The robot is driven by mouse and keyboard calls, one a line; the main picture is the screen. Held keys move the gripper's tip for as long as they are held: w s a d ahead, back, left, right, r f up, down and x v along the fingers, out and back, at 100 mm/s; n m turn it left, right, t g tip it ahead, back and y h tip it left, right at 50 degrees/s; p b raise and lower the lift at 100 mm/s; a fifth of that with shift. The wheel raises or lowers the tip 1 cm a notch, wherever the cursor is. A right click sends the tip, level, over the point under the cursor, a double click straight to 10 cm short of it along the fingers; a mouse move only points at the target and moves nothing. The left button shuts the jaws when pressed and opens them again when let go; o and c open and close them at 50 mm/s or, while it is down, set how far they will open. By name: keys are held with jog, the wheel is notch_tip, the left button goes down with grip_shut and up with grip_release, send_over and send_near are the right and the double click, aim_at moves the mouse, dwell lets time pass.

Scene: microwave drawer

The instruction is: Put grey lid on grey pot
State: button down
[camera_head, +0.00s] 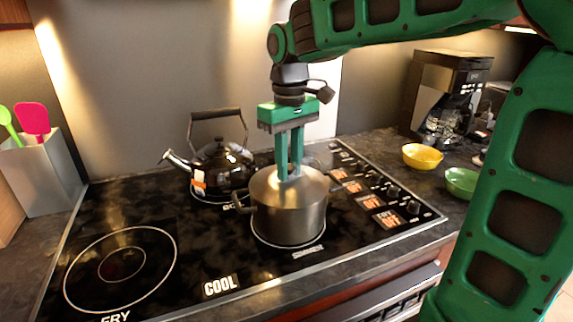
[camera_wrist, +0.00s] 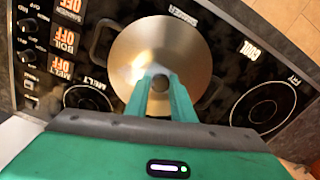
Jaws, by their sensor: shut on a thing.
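The grey pot (camera_head: 289,219) stands on the front right burner of the black stove. The grey lid (camera_head: 268,185) is at the pot's top and covers its mouth; it looks about level. In the wrist view the lid (camera_wrist: 190,50) shows as a round metal disc that hides the pot's inside, with a pot handle (camera_wrist: 103,38) beyond its edge. My gripper (camera_head: 289,176) points straight down over the lid, with its fingers shut on the lid's dark knob (camera_wrist: 160,83). I cannot tell whether the lid bears fully on the rim.
A black kettle (camera_head: 219,163) stands behind the pot to the left. Control knobs (camera_head: 391,192) line the stove's right side. Yellow (camera_head: 422,156) and green (camera_head: 461,182) bowls and a coffee maker (camera_head: 447,92) are at right. A utensil holder (camera_head: 40,173) stands at left; the front left burner (camera_head: 121,266) is clear.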

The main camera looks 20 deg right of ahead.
dwell(0.3)
jog(key=c, duration=0.9)
grip_release()
jog(key=shift+c, duration=0.2)
jog(key=shift+r, duration=3.5)
jog(key=shift+d, duration=0.1)
jog(key=s+d+f+m, duration=0.1)
jog(key=d, duration=0.1)
jog(key=s+d+f, duration=0.1)
jog(key=s+d, duration=0.1)
jog(key=s+d+f+m, duration=0.1)
jog(key=d+f, duration=0.1)
jog(key=shift+s+d+m, duration=0.2)
jog(key=shift+s+m, duration=0.1)
jog(key=shift+s, duration=0.1)
jog(key=s+d+f+m, duration=0.3)
jog(key=s+d+f, duration=0.2)
jog(key=s+f, duration=0.2)
jog(key=s+d+f+m, duration=0.4)
jog(key=s+f, duration=0.3)
jog(key=s, duration=0.5)
jog(key=shift+s+d, duration=0.2)
jog(key=shift+d, duration=0.7)
